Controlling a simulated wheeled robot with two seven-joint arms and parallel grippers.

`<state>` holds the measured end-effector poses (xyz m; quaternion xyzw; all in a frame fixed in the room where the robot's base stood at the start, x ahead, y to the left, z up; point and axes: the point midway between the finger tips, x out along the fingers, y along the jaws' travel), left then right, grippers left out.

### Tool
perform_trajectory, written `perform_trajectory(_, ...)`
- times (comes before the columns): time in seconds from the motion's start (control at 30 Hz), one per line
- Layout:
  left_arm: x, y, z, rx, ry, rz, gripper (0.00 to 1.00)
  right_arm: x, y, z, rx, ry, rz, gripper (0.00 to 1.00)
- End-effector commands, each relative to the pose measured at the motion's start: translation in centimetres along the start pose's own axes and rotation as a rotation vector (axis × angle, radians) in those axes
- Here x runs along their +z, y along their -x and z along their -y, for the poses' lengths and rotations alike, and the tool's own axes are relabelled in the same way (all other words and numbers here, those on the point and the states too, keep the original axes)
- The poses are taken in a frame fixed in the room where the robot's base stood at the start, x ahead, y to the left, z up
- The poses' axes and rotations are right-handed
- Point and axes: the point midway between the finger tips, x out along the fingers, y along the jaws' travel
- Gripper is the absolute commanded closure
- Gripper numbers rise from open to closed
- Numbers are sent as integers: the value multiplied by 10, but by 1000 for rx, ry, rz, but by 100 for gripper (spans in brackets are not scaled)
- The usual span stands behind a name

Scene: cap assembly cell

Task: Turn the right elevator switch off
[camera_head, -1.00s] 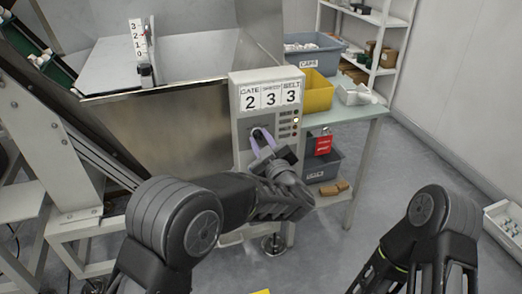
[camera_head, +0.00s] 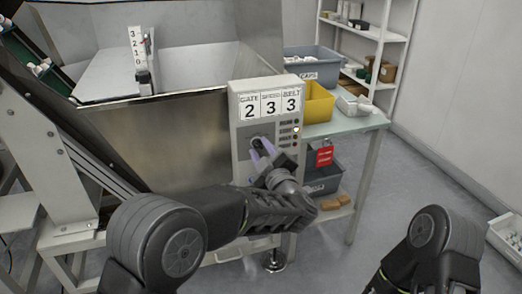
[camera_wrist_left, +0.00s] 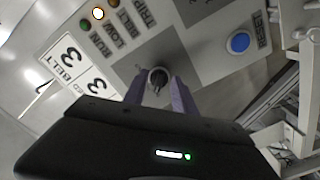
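The control panel (camera_head: 240,120) stands at the middle, with display cards reading 2, 3, 3. Its dark rotary switch (camera_wrist_left: 158,78) sits on a grey plate in the left wrist view; in the head view it is partly hidden by my fingers. My left gripper (camera_head: 262,147) reaches the panel from below. Its two purple fingers (camera_wrist_left: 160,88) are apart, one on each side of the switch knob; I cannot tell whether they touch it. A blue round button (camera_wrist_left: 238,43) is beside the switch plate. My right gripper is out of view.
One panel lamp (camera_wrist_left: 98,13) is lit, in the row of indicators. A metal hopper (camera_head: 170,130) stands left of the panel. A table (camera_head: 345,124) with a yellow bin (camera_head: 318,102) is at right, and a red tag (camera_head: 324,155) hangs below it.

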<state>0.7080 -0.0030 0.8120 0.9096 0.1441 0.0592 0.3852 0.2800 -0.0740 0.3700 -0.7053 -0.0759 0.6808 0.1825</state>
Motion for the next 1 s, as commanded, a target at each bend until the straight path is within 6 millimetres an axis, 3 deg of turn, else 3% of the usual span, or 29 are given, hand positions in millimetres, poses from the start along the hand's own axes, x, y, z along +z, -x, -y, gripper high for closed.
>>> perform_trajectory(0.17, -1, 0, 0, 1, 0, -2, 52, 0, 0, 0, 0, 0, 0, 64)
perform_trajectory(0.53, -1, 5, -1, 2, 0, -1, 52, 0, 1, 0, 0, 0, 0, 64)
perform_trajectory(1.0, 0, 72, -1, 1, -1, -1, 52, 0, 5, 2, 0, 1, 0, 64)
